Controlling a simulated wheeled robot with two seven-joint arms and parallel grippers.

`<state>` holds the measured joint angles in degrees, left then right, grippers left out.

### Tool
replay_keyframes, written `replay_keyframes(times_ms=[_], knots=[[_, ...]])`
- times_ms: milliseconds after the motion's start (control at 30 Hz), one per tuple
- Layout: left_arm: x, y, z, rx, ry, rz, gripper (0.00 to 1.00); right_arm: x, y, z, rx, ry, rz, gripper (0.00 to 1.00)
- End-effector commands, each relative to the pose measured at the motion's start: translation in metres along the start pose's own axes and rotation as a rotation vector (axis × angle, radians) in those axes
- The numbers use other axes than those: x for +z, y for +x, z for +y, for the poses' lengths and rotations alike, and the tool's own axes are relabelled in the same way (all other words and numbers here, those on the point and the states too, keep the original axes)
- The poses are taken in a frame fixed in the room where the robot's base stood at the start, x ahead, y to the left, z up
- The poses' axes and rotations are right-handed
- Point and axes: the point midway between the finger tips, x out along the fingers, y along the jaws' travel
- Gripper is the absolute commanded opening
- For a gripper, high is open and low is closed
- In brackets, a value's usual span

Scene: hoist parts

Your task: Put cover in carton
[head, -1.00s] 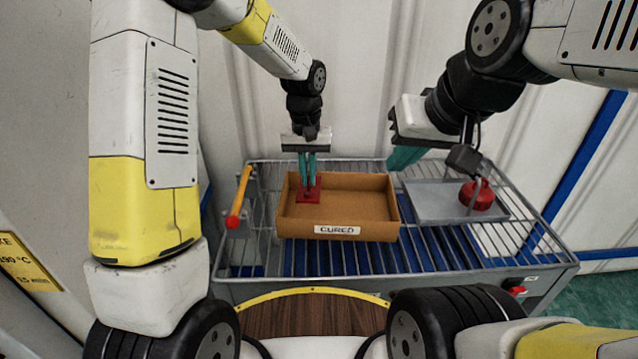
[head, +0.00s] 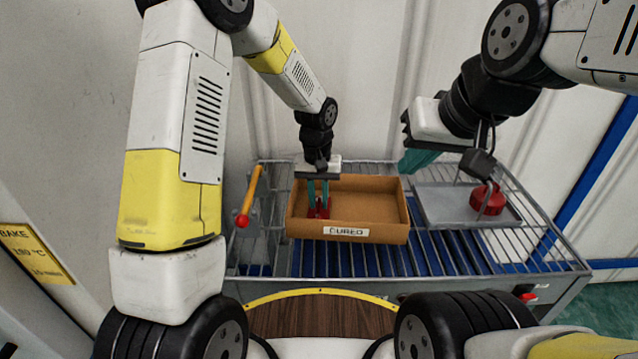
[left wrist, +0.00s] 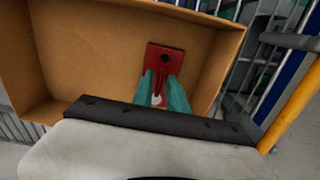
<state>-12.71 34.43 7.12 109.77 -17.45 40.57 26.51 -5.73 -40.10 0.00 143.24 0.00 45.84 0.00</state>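The cover (head: 318,211) is a small red plate, and I take it to be the task's cover. It is inside the cardboard carton (head: 375,233), near its left end. In the left wrist view the cover (left wrist: 166,57) shows a dark round hole. My left gripper (head: 318,212) reaches down into the carton with its teal fingers close together on the cover's near part. Whether the cover touches the carton floor is hard to tell. My right gripper (head: 418,161) hangs above the rack, right of the carton, away from the cover; its finger gap is hidden.
The carton, labelled CURED, stands on a wire rack (head: 440,262) with blue slats. A grey tray (head: 445,207) to its right holds a round red part (head: 487,200) with a grey handle. A yellow lever with a red knob (head: 242,221) stands close left of the carton.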

Motion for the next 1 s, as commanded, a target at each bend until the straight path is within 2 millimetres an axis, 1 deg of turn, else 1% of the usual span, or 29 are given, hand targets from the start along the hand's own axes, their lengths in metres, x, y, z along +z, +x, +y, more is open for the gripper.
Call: replay_keyframes(times_ms=[333, 467, 567, 800, 900, 1000], knots=[[0.0, -0.001, 0.0, 0.0, -0.001, 0.001, 0.29, 0.0, 0.0, 0.0, 0.0, 0.0, 0.0, 0.0], [-0.001, -0.01, 0.0, 0.001, -0.001, 0.004, 0.29, 0.0, 0.0, 0.0, 0.0, 0.0, 0.0, 0.0], [-0.002, -0.026, 0.0, 0.001, -0.002, 0.006, 0.29, 0.0, 0.0, 0.0, 0.0, 0.0, 0.0, 0.0], [-0.002, -0.079, 0.0, 0.001, -0.001, 0.007, 0.29, 0.0, 0.0, 0.0, 0.0, 0.0, 0.0, 0.0], [-0.001, -0.098, 0.0, 0.001, -0.001, 0.005, 0.29, 0.0, 0.0, 0.0, 0.0, 0.0, 0.0, 0.0], [-0.001, -0.111, 0.0, 0.001, 0.0, 0.003, 0.29, 0.0, 0.0, 0.0, 0.0, 0.0, 0.0, 0.0]])
